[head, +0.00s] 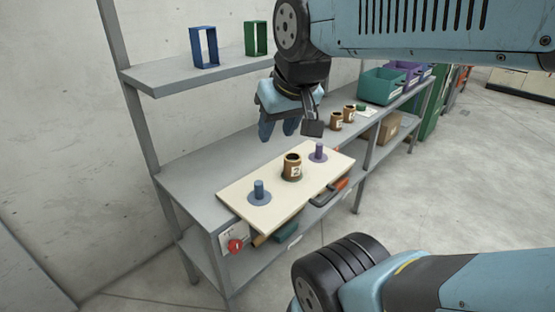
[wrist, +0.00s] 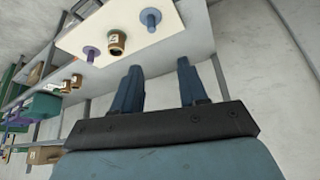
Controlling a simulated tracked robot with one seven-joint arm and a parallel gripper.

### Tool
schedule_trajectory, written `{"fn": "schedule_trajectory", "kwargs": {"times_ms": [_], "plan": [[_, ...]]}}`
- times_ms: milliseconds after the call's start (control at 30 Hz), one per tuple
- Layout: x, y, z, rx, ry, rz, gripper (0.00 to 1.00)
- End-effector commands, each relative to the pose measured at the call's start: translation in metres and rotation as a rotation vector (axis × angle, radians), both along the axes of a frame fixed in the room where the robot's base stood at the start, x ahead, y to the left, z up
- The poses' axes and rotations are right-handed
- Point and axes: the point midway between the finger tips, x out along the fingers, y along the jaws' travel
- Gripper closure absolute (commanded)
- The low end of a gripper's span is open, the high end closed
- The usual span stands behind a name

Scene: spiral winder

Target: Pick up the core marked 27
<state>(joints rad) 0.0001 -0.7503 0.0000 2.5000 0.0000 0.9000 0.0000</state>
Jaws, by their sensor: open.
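A brown core (head: 292,170) with a white label stands upright on the cream board, between a blue peg (head: 259,190) and a purple peg (head: 318,152). It also shows in the wrist view (wrist: 116,43). Two more brown cores, one nearer (head: 336,122) and one farther (head: 349,115), stand on the bench beyond the board; they also show at the left of the wrist view (wrist: 76,80). The label numbers are too small to read surely. My gripper (head: 277,131) is open and empty, above the bench behind the board; its fingers (wrist: 159,68) are apart from every core.
The cream board (head: 240,200) lies on the grey bench (head: 190,180). A shelf above holds a blue frame (head: 204,47) and a green frame (head: 256,38). Teal bins (head: 382,86) and purple bins stand at the far end. A red knob (head: 235,246) is on the bench front.

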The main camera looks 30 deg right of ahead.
Motion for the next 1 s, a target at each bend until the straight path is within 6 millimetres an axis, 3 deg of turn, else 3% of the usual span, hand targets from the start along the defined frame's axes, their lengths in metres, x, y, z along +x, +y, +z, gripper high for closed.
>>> {"fn": "schedule_trajectory", "kwargs": {"times_ms": [133, 333, 667, 1000], "plan": [[0.0, 0.0, 0.0, 0.0, 0.0, 0.0, 0.57], [0.004, 0.0, -0.006, 0.024, 0.035, -0.025, 0.38], [0.033, 0.006, -0.052, 0.251, 0.305, -0.238, 0.07], [0.068, -0.006, -0.1, 0.585, 0.571, -0.503, 0.07]]}}
